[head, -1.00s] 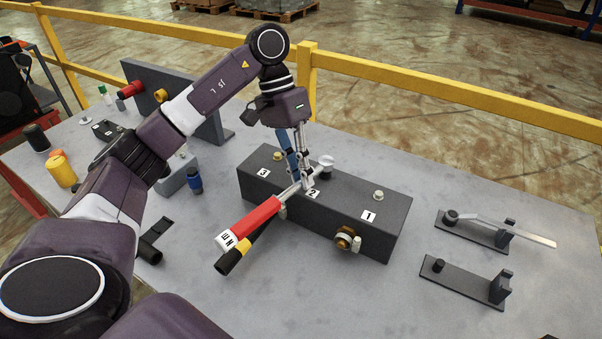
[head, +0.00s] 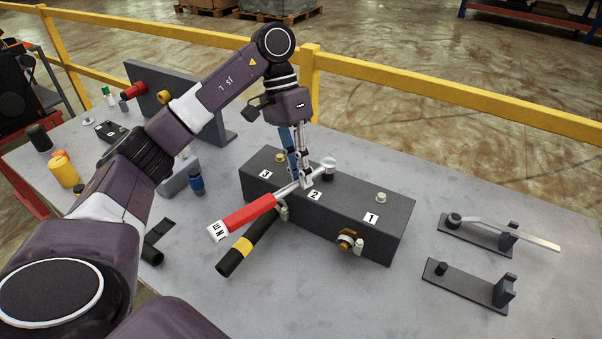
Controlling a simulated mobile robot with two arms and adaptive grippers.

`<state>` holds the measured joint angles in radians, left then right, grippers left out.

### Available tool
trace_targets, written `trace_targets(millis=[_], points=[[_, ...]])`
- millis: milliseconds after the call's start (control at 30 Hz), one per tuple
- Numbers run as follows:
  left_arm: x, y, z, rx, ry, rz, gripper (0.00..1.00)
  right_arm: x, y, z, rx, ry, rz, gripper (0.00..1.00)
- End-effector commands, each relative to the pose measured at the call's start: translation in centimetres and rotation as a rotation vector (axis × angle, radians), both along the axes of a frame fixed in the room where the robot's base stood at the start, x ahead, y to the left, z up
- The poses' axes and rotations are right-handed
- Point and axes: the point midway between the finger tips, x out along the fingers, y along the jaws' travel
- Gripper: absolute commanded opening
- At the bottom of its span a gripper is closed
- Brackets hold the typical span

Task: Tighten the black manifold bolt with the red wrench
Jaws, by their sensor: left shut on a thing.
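The red wrench (head: 248,213) has a red handle with a white label at its end and a silver shaft. It lies across the top of the black manifold (head: 375,230), handle pointing to the front left. Its round silver head (head: 328,164) is by label 2 and hides whatever bolt is beneath it. My left gripper (head: 304,182) points down and is shut on the wrench's silver shaft, near the head. A brass-coloured bolt (head: 280,157) shows by label 3 and a silver bolt (head: 381,197) by label 1. My right gripper is not in view.
A black pipe with a yellow band (head: 242,248) sticks out from the manifold's front, below the wrench handle. A brass fitting (head: 346,241) is on the same side. A holder with a silver wrench (head: 505,230) and an empty holder (head: 465,283) stand right. A blue-capped bottle (head: 196,182) stands left.

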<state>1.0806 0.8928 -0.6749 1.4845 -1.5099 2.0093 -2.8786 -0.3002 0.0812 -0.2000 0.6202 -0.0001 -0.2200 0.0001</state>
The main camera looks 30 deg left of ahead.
Motion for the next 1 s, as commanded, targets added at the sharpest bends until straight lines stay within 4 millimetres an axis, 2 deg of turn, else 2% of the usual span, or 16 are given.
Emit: trace_targets(millis=[533,1000], points=[[0.2,0.7,-0.4,0.003,0.004,-0.101,0.0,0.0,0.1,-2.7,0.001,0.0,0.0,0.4],[0.1,1.0,-0.4,0.004,0.009,-0.118,0.0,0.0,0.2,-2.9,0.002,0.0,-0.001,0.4]])
